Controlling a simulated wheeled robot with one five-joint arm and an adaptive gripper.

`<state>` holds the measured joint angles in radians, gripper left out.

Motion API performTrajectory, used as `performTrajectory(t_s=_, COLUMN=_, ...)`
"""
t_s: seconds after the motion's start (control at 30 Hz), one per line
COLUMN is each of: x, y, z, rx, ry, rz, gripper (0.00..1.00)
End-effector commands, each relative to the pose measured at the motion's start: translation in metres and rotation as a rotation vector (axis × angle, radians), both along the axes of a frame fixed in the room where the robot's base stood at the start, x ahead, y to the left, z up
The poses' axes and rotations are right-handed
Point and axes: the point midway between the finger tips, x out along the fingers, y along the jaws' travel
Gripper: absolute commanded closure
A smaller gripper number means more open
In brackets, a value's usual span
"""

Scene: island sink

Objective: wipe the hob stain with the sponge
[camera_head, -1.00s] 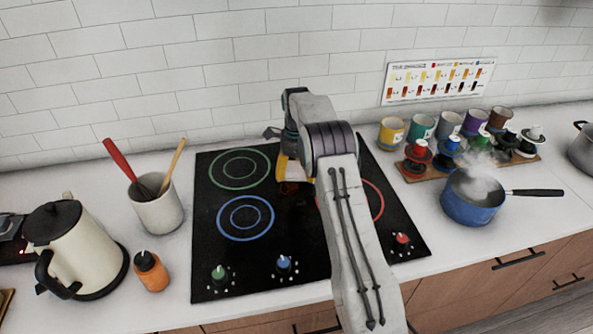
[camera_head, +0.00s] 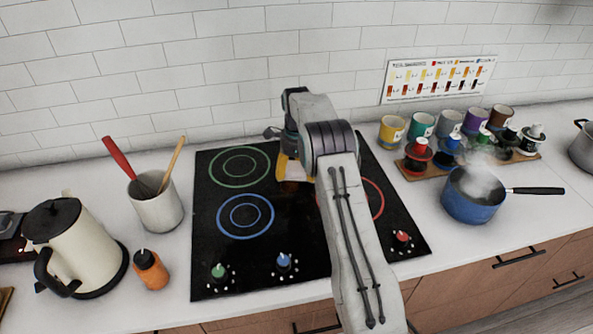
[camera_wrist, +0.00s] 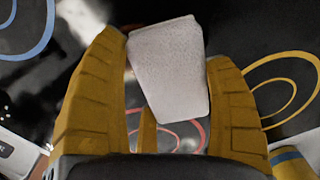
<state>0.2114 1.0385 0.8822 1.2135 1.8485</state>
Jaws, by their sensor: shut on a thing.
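The black hob (camera_head: 215,270) lies in the counter, with green, blue and red rings. My gripper (camera_head: 290,170) is low over its back middle, right of the green ring, and my arm hides part of the glass behind it. In the wrist view my gripper's yellow fingers (camera_wrist: 166,58) are shut on the sponge (camera_wrist: 168,75), a pale grey block tilted between them. In the head view the sponge is mostly hidden. Pale smeary patches show on the dark glass in the wrist view; I cannot tell whether they are the stain or reflections.
A utensil crock (camera_head: 158,212), an orange bottle (camera_head: 151,270) and a cream kettle (camera_head: 85,250) stand left of the hob. A steaming blue pot (camera_head: 470,203) and a wooden tray (camera_head: 470,166) of jars are on the right. The tiled wall is close behind.

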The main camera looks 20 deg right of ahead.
Motion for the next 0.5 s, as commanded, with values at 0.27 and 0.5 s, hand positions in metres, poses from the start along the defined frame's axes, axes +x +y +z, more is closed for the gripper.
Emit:
performTrajectory(t_s=0.27, x=-0.0001, y=0.0001, z=-0.0057, rx=0.000, ry=0.001, rz=0.000, gripper=0.49)
performTrajectory(t_s=0.5, x=-0.0002, y=0.0000, z=-0.0099, rx=0.000, ry=0.000, rz=0.000, gripper=0.49)
